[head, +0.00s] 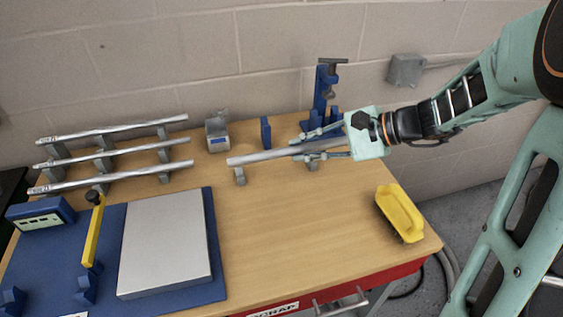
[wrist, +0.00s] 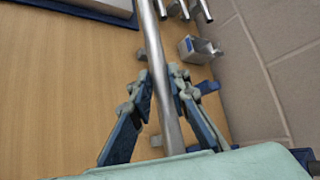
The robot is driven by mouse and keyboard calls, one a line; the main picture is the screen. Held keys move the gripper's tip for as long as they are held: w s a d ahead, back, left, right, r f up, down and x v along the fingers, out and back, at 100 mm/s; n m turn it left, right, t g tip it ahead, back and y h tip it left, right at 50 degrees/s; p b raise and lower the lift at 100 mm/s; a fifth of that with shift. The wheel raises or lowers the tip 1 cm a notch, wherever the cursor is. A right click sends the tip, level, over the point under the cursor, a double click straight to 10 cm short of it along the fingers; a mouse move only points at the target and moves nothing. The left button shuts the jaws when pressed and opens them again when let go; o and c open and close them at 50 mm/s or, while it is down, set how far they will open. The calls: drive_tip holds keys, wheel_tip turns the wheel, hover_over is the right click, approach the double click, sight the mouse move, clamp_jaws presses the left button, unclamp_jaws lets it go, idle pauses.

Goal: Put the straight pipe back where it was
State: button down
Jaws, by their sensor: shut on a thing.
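The straight pipe (head: 268,154) is a plain grey metal tube above the right middle of the wooden bench. My gripper (head: 307,146) is shut on it near its right end, one finger on each side. In the wrist view the pipe (wrist: 160,50) runs lengthwise between the two fingers of my gripper (wrist: 160,76). A small grey support (head: 240,176) stands under the pipe's left end. I cannot tell whether the pipe touches it. The pipe's right end is hidden by my gripper in the head view.
A grey rack (head: 104,165) at left carries three labelled pipes (head: 110,155). A blue vise-like stand (head: 322,95) is close behind my gripper. The front middle is clear.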

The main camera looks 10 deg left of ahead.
drive_tip(key=w+a+f, duration=0.1)
drive_tip(key=w+f, duration=0.1)
drive_tip(key=w+a+f, duration=0.3)
drive_tip(key=a+f, duration=0.1)
drive_tip(key=shift+w+a+f, duration=0.1)
drive_tip(key=shift+w+f, duration=0.3)
drive_tip(key=shift+w+a+f+b, duration=0.1)
drive_tip(key=shift+f+b, duration=0.05)
drive_tip(key=shift+f, duration=0.8)
drive_tip(key=shift+w+a+f+b, duration=0.1)
drive_tip(key=shift+f+b, duration=0.05)
drive_tip(key=shift+f, duration=0.75)
drive_tip(key=shift+f+b, duration=0.35)
drive_tip(key=shift+b, duration=0.1)
drive_tip(key=shift+f, duration=0.1)
drive_tip(key=c, duration=2.3)
unclamp_jaws()
drive_tip(key=shift+d, duration=0.1)
drive_tip(key=o, duration=0.5)
